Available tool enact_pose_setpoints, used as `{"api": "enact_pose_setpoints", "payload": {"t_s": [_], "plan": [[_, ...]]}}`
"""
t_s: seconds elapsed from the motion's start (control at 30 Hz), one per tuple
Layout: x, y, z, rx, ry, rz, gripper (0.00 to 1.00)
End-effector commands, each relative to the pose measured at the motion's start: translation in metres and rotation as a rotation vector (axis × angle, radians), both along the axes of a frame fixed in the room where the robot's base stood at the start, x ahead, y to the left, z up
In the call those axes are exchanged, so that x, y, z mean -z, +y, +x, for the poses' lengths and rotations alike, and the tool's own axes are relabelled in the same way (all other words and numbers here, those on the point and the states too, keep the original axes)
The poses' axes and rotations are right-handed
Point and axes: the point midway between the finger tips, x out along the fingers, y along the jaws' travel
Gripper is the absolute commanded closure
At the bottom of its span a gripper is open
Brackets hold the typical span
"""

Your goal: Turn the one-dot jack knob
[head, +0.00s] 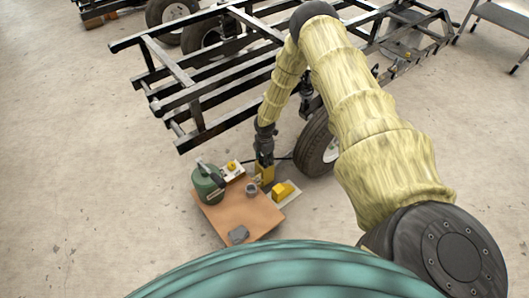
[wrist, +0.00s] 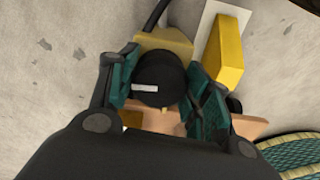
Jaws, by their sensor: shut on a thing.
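My gripper (wrist: 161,92) points down, with its two teal-padded fingers on either side of a black round knob (wrist: 158,72). It is shut on this knob, which has a white bar mark on its top or side. The knob sits over a yellow block (wrist: 165,41). In the head view my gripper (head: 264,160) is at the far edge of the brown board, above the yellow block (head: 265,175), and hides the knob. I cannot make out any dots, so I cannot tell whether this is the one-dot knob.
A second yellow block (head: 281,190) stands close to the right on a pale plate. A green canister (head: 208,185), a grey cup (head: 252,190) and a grey lump (head: 238,234) are on the brown board (head: 245,212). A wheel (head: 316,145) and black frame (head: 185,100) stand close behind.

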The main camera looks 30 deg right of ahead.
Motion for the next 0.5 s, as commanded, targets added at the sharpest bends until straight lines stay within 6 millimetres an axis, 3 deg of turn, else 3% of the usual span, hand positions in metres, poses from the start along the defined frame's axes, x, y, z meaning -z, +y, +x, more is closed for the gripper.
{"api": "enact_pose_setpoints", "payload": {"t_s": [0.03,0.13,0.17,0.5], "plan": [[0.0000,-0.0016,-0.0003,0.002,0.000,-0.002,0.49],[0.0000,-0.0013,-0.0001,0.002,0.000,-0.001,0.31],[0.0000,-0.0011,0.0000,0.002,0.000,-0.001,0.29],[-0.0010,0.0000,0.0004,0.001,0.000,0.000,0.29]]}}
